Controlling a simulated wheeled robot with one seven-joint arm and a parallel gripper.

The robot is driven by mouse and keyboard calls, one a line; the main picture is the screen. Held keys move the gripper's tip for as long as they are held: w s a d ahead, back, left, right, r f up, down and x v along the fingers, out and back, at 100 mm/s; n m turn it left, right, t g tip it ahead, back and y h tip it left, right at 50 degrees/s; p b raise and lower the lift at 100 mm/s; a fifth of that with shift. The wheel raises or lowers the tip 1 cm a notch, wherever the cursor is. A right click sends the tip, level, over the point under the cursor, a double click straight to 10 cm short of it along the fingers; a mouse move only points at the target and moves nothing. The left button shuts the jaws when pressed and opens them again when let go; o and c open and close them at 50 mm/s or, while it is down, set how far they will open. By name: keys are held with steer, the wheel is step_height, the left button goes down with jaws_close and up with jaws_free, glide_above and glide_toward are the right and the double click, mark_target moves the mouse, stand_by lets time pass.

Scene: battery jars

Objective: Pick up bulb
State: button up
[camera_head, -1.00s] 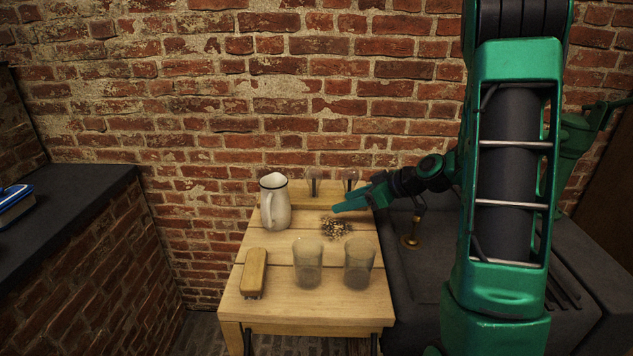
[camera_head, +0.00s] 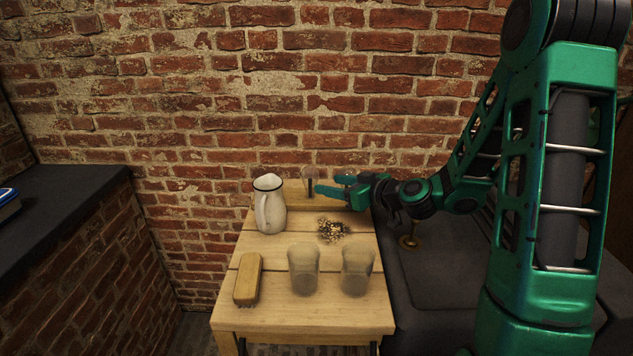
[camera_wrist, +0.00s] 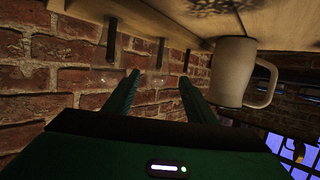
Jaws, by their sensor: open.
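A bulb with a clear glass top and a dark upright stem (camera_head: 310,188) stands at the back edge of the wooden table. In the wrist view, which is upside down, several dark stems hang from the table's edge, and their clear glass is faint against the bricks. The middle stem (camera_wrist: 161,53) lines up with the gap between my fingers. My gripper (camera_head: 328,185) is open and empty at the back right of the table. In the wrist view my gripper (camera_wrist: 159,79) shows both fingers apart. In the head view, my gripper hides the bulbs further right.
A white jug (camera_head: 270,212) stands left of my gripper and also shows in the wrist view (camera_wrist: 232,72). A pile of small pieces (camera_head: 333,231), two glass jars (camera_head: 303,272) (camera_head: 357,272) and a wooden brush (camera_head: 247,280) are nearer the front. A brick wall (camera_head: 220,110) is close behind.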

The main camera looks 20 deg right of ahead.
mark_target(316, 179)
steer(key=x, duration=0.2)
steer(key=shift+w+a+f, duration=0.1)
steer(key=shift+w+a, duration=0.05)
steer(key=shift+w, duration=0.2)
steer(key=shift+r+x, duration=0.15)
steer(key=shift+x, duration=1.15)
steer(key=shift+r+x, duration=0.15)
steer(key=shift+x, duration=1.15)
steer(key=shift+w, duration=0.15)
steer(key=c, duration=0.9)
